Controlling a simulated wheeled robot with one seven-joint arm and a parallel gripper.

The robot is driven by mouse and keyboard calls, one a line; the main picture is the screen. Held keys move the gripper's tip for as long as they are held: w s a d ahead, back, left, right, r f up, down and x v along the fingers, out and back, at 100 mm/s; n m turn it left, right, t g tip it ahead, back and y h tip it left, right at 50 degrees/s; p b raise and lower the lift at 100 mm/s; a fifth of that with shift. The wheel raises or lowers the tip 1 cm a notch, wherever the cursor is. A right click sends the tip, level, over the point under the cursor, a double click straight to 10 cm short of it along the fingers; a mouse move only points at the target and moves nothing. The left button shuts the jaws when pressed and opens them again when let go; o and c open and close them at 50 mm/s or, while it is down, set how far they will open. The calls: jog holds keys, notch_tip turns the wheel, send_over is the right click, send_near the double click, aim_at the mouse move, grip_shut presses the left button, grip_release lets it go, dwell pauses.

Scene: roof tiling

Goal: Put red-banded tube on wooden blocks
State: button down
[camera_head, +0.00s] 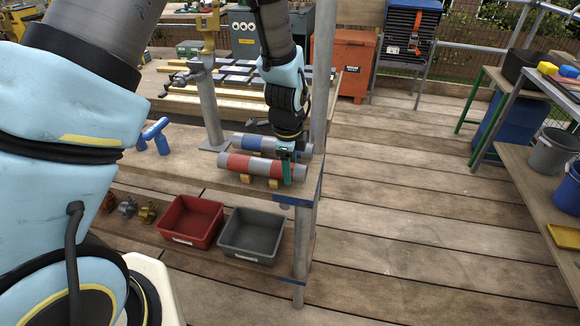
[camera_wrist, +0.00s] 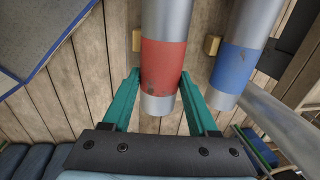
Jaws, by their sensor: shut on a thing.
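The red-banded tube (camera_head: 262,166), grey with red bands, lies level over small wooden blocks (camera_head: 245,179) near the front edge of the workbench. I cannot tell whether it rests on them or hangs just above. My gripper (camera_head: 288,170) points down at the tube's right end. In the wrist view the green fingers of my gripper (camera_wrist: 160,84) are shut on the red-banded tube (camera_wrist: 163,62), one on each side near its end. A wooden block (camera_wrist: 137,41) shows beside the tube there. The tube hides part of the blocks.
A blue-banded tube (camera_head: 250,141) lies parallel just behind, close by in the wrist view too (camera_wrist: 235,62). A red bin (camera_head: 191,221) and grey bin (camera_head: 251,236) sit below.

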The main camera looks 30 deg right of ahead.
jog(key=shift+c, duration=0.5)
grip_release()
notch_tip(320, 180, up, 11)
jog(key=s+a+b, duration=0.1)
jog(key=shift+f+b, duration=0.15)
jog(key=shift+b, duration=0.25)
jog(key=w+a+r+n, duration=0.1)
jog(key=w+a+n, duration=0.2)
jog(key=a+n, duration=0.4)
jog(key=w+a+r+n, duration=0.1)
jog(key=w+a+n, duration=0.25)
jog(key=a, duration=0.65)
jog(key=s+a+n, duration=0.2)
jog(key=a+n, duration=0.5)
jog(key=a, duration=0.2)
jog(key=s+a+n+y, duration=0.1)
jog(key=s+a+n, duration=0.1)
jog(key=a+n, duration=0.6)
jog(key=shift+a+r, duration=0.35)
jog(key=shift+r, duration=0.05)
